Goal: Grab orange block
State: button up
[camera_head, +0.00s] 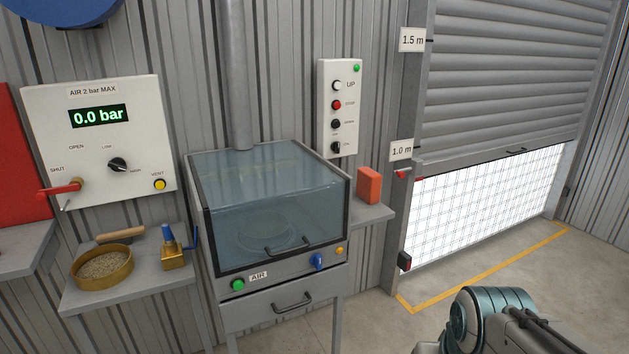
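The orange block (368,185) stands upright on a small grey shelf (372,216), just right of a glass-topped cabinet. Nothing covers it in this view. Part of my arm shows at the bottom right, well below and to the right of the block and apart from it. My gripper's fingers are not in view.
The glass-topped cabinet (280,255) stands left of the shelf. A control panel (340,108) hangs above. A half-raised shutter (510,85) is on the right, with yellow floor lines (490,268) before it. A side table (140,287) holds a brass pan (102,285). Floor right of the cabinet is clear.

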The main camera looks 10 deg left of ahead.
aim_at(368, 182)
jog(key=z, duration=0.1)
jog(key=i, duration=0.9)
jog(key=z, duration=0.35)
jog(key=i, duration=2.35)
jog(key=u, duration=0.45)
